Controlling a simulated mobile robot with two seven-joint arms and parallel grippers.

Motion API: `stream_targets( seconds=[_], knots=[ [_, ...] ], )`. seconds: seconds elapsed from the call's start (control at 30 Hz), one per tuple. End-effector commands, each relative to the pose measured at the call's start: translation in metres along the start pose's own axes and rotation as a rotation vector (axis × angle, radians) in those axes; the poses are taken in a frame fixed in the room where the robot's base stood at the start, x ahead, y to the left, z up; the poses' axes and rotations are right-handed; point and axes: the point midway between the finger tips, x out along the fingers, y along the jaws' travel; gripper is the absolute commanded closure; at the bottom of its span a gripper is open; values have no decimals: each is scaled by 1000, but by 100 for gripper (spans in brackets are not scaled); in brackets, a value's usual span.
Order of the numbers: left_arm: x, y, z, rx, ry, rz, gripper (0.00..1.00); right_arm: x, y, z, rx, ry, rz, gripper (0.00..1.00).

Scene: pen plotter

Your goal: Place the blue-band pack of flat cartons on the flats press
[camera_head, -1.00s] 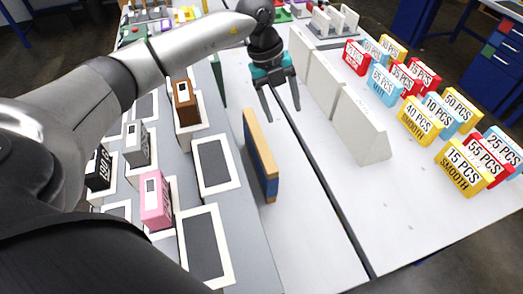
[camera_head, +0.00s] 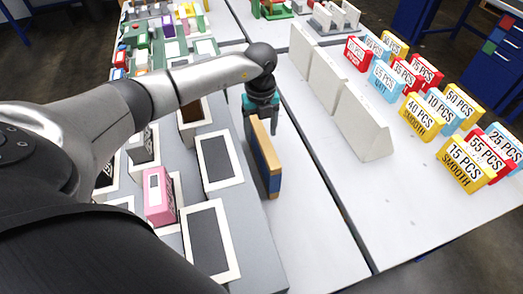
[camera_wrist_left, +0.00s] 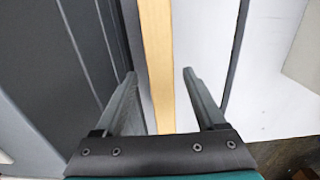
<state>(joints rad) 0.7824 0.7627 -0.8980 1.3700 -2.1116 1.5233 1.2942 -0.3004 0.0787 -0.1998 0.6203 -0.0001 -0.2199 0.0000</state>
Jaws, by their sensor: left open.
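The pack of flat cartons (camera_head: 263,147), tan with a blue lower part, stands upright on its edge on the white table, beside the grey raised surface. My left gripper (camera_head: 262,118) is open above its far end. In the left wrist view, the two fingers (camera_wrist_left: 160,75) lie on either side of the pack's tan top edge (camera_wrist_left: 156,45), with a gap on both sides. The left finger is closer to the pack. I cannot tell which object is the flats press. My right gripper is not in view.
White wedge-shaped blocks (camera_head: 362,125) stand in a row right of the pack. Beyond them are several red, blue and yellow count signs (camera_head: 466,167). White-framed dark pads (camera_head: 208,240) and a pink box (camera_head: 159,195) lie left. The near white table (camera_head: 310,240) is clear.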

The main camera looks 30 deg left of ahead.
Motion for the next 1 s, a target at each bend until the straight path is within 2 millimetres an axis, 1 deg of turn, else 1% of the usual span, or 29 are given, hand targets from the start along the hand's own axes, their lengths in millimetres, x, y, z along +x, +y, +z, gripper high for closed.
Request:
stream_targets(
  seconds=[0.2,0.3,0.4,0.6,1.0],
  knots=[
    [34,-2,-2,-1,3,3,28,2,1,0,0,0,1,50],
    [45,-2,-2,0,3,1,28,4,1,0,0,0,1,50],
    [49,-2,-1,1,1,1,28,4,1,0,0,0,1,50],
    [49,-2,-1,1,1,1,28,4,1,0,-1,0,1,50],
    [49,-2,-1,1,1,0,72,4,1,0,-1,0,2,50]
  ],
)
